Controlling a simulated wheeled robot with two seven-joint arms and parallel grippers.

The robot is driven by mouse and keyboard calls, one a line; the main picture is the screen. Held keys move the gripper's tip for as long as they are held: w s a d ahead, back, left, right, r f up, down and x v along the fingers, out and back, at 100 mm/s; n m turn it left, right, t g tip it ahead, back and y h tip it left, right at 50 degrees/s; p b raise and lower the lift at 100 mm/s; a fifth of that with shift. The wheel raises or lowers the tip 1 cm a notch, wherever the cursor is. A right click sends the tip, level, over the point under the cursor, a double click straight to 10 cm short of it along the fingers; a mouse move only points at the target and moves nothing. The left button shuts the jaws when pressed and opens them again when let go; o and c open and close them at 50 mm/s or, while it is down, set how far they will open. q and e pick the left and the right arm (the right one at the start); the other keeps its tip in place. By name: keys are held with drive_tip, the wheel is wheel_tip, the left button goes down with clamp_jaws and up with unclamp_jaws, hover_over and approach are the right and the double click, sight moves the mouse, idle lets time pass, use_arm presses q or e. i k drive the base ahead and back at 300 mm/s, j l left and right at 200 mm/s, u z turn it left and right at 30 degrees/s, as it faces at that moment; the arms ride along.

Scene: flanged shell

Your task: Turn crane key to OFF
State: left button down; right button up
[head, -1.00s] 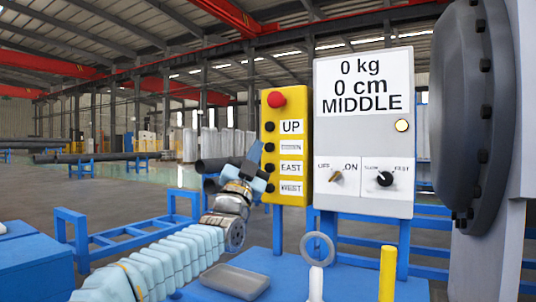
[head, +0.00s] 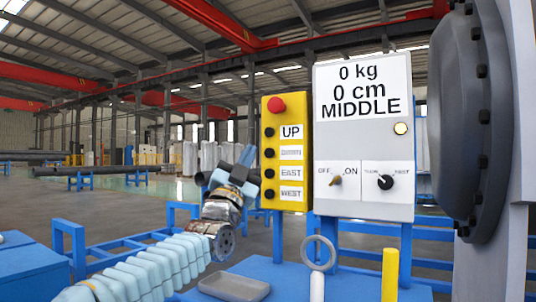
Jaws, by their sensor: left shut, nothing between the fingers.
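The crane key (head: 336,180) is a small brass-coloured knob low on the light grey control box (head: 362,140), between the printed words OFF and ON. It is too small to tell which way it points. My left gripper (head: 245,156) is shut and empty, with its fingers pointing up. In the picture it sits to the left of the yellow button panel (head: 287,203), well left of the key and apart from it. My right gripper is not in view.
A black selector knob (head: 385,182) is right of the key. A red button (head: 277,104) tops the yellow panel. Below are a grey tray (head: 234,288), a ring on a white post (head: 318,252) and a yellow post (head: 390,272). A large dark flange (head: 462,120) stands at the right.

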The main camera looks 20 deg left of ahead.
sight(337, 180)
drive_tip(key=k+j, duration=0.15)
drive_tip(key=k, duration=0.6)
drive_tip(key=k+j, duration=0.15)
drive_tip(key=k, duration=0.6)
